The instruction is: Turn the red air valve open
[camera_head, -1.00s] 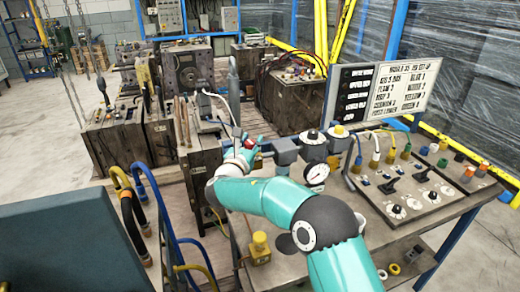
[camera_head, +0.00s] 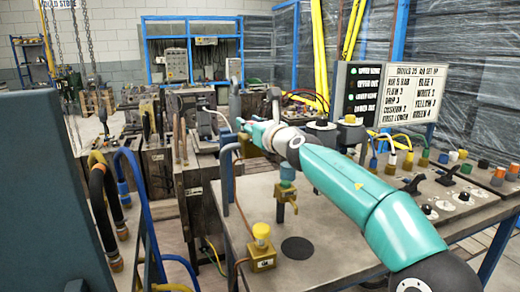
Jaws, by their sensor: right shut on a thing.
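My right arm reaches in from the lower right, and its teal gripper (camera_head: 247,127) is at the pipework on the left part of the bench. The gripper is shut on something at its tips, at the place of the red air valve. The valve itself is hidden behind the gripper and wrist, so its handle angle cannot be told. My left gripper is not in view.
A yellow-topped brass valve (camera_head: 262,248) stands at the bench's (camera_head: 325,245) front left, by a dark round disc (camera_head: 298,248). Yellow and blue hoses (camera_head: 140,190) hang at left beside a dark panel (camera_head: 40,200). A label board (camera_head: 385,92) stands behind the control panels.

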